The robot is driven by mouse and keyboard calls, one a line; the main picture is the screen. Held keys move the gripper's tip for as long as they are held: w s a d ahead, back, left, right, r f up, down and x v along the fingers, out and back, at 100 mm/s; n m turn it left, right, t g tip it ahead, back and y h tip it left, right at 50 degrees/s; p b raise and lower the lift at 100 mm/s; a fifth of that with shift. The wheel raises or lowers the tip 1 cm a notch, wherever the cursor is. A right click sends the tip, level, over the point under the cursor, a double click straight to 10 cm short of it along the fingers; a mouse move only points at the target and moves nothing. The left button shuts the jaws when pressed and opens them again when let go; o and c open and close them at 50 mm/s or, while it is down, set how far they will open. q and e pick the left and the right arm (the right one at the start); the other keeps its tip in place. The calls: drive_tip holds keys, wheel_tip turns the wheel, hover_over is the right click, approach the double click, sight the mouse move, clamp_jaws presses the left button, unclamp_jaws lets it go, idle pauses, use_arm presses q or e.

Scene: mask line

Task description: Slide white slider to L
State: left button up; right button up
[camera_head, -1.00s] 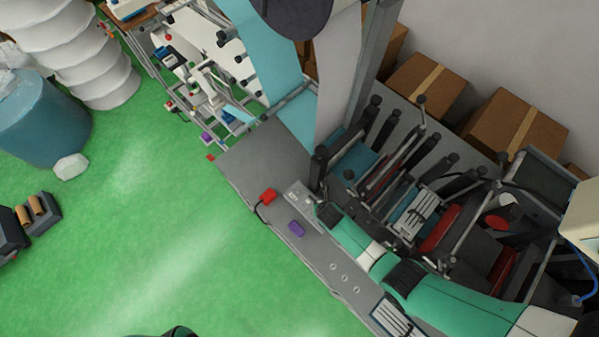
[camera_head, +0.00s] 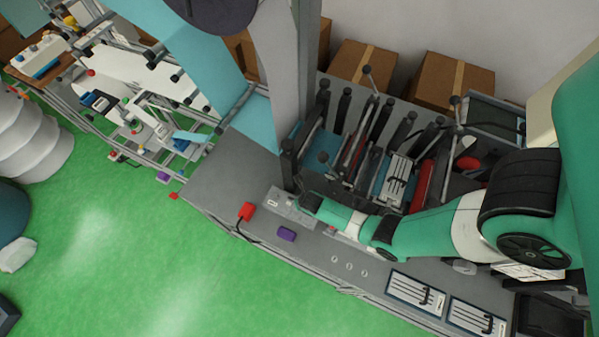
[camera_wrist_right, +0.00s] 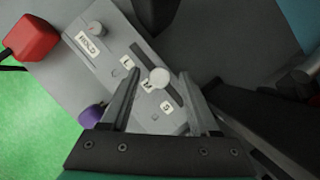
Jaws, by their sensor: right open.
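The white slider (camera_wrist_right: 160,78) is a round knob in a dark slot on a grey control panel (camera_wrist_right: 112,75). In the right wrist view, letters L (camera_wrist_right: 127,60), M (camera_wrist_right: 147,86) and S (camera_wrist_right: 166,105) run beside the slot, with L toward the upper left. The knob sits about level with M. My right gripper (camera_wrist_right: 161,74) is open, with a finger on each side of the knob in the picture; contact cannot be told. In the head view the panel (camera_head: 284,204) is partly covered by my right arm. My left gripper is not in view.
A red box (camera_head: 247,211) with a cable and a purple block (camera_head: 287,234) sit beside the panel. A knob (camera_wrist_right: 96,28) stands by the HOLD label (camera_wrist_right: 88,43). Upright posts and levers (camera_head: 365,130) stand behind. Green floor (camera_head: 130,240) is open in front.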

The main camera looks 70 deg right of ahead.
clamp_jaws()
idle(0.3)
idle(1.2)
